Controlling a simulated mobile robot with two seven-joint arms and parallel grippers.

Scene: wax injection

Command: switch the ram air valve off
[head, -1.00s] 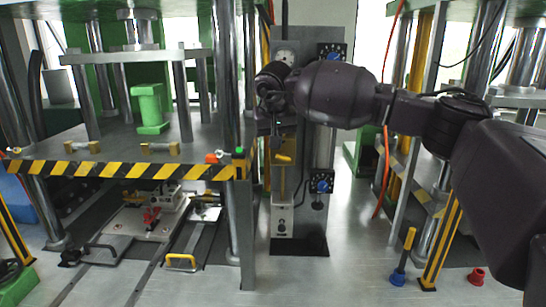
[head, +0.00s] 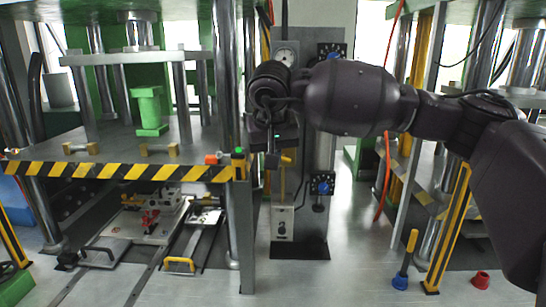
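My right arm reaches in from the right across the grey control column. Its gripper (head: 272,160) points down in front of the column, and its fingers are small and dark, so I cannot tell whether they are open. A small yellow lever (head: 287,159), which looks like a valve handle, shows just right of the fingertips. I cannot tell whether they touch. A yellow upright piece (head: 282,185) runs below it to a light grey box (head: 282,222). No label naming the ram air valve is readable. My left gripper is not in view.
The column carries a gauge (head: 286,56) and a lower blue knob (head: 323,188); my arm partly covers the upper part. A press with a striped edge (head: 120,170) stands left. A blue-based yellow-handled tool (head: 405,260) and red cup (head: 480,281) are on the floor right.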

